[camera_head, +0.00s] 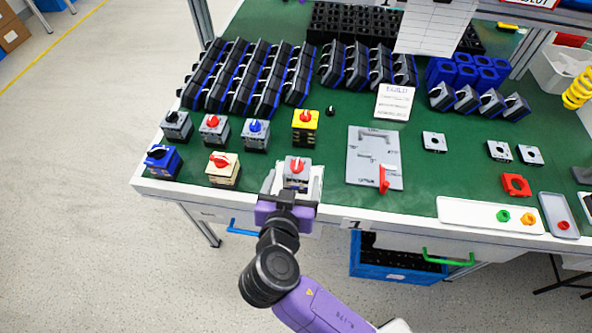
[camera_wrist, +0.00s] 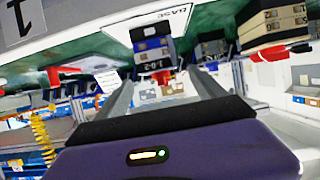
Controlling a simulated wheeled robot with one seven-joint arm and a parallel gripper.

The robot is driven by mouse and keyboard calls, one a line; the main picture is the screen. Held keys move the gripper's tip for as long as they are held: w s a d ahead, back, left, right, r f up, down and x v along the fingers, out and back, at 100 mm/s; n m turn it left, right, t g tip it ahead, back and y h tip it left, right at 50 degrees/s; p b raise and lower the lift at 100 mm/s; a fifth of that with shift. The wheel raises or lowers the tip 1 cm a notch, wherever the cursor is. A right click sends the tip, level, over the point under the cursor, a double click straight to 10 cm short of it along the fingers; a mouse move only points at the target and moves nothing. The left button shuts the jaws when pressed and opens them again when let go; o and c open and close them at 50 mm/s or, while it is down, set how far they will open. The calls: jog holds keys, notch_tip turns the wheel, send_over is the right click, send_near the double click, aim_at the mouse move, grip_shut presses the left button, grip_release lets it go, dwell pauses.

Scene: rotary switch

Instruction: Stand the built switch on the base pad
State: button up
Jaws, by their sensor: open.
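The built switch (camera_head: 297,166), a grey block with a red knob, stands upright near the table's front edge. In the wrist view, which shows the table upside down, the switch (camera_wrist: 152,48) rests on the white base pad (camera_wrist: 172,16) marked BASE. In the head view only a little of the pad shows around the switch. My gripper (camera_head: 293,178) is open, with a finger on each side of the switch. In the wrist view my gripper's (camera_wrist: 162,80) fingers are apart, with a gap at the switch. Its underside is hidden.
Other switches stand to the left, including a blue one (camera_head: 163,160), a beige one (camera_head: 222,168) and a yellow one (camera_head: 305,126). A grey plate (camera_head: 362,172) with a red handle lies to the right. Rows of dark modules (camera_head: 245,75) fill the back.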

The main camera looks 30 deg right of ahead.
jog(key=v, duration=0.6)
jog(key=s+f+n+y, duration=0.65)
jog(key=s+f, duration=0.35)
jog(key=s, duration=0.2)
jog(key=s+d+r+t+y, duration=0.1)
jog(key=s+d+r+t, duration=0.3)
jog(key=s+r, duration=0.9)
jog(key=shift+s+d+r+n, duration=0.35)
jog(key=shift+d+r, duration=0.2)
jog(key=shift+d, duration=0.65)
